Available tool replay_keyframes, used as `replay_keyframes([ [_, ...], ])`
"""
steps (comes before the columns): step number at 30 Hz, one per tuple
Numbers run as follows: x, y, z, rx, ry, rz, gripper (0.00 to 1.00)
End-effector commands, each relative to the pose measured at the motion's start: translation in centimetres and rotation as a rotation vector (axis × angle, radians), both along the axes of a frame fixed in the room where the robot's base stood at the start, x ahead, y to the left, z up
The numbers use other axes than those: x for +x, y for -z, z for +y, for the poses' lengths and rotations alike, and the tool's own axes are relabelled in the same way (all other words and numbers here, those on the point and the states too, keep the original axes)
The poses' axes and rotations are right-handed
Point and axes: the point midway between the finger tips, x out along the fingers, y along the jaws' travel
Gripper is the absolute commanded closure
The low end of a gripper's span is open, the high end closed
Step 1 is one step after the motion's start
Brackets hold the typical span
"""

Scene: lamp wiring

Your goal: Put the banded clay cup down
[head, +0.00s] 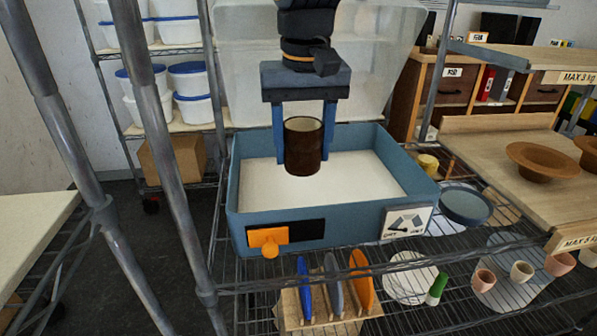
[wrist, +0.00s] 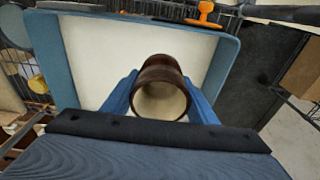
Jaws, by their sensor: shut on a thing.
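The clay cup (head: 303,150) is dark brown with a pale inside. I cannot make out a band on it. My gripper (head: 304,138) is shut on the cup, one blue finger on each side, and holds it upright. The cup is over a blue open-topped box (head: 247,222) with a white floor. In the wrist view the cup (wrist: 160,88) sits between the fingers, its mouth facing the camera, with the white floor (wrist: 110,50) beyond. I cannot tell for sure whether its base touches the floor.
The box stands on a wire rack and has an orange switch (head: 268,238) and a dial (head: 407,222) in front. A translucent raised lid (head: 235,80) stands behind. A rack post (head: 165,150) is at left. Brown bowls (head: 543,160) lie on the right shelf. The box floor around the cup looks clear.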

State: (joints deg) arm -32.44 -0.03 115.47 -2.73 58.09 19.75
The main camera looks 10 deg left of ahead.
Motion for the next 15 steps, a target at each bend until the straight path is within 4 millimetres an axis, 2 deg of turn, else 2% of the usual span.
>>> replay_keyframes([
  [3, 2.6, 0.0, 0.7, 0.0, 0.0, 0.0, 0.77],
  [10, 6.5, -0.1, 1.7, 0.0, -0.001, -0.001, 0.77],
  [12, 7.4, 0.2, 1.9, 0.0, -0.002, 0.0, 0.77],
  [15, 7.1, 2.3, 1.9, -0.002, -0.003, 0.003, 0.77],
])
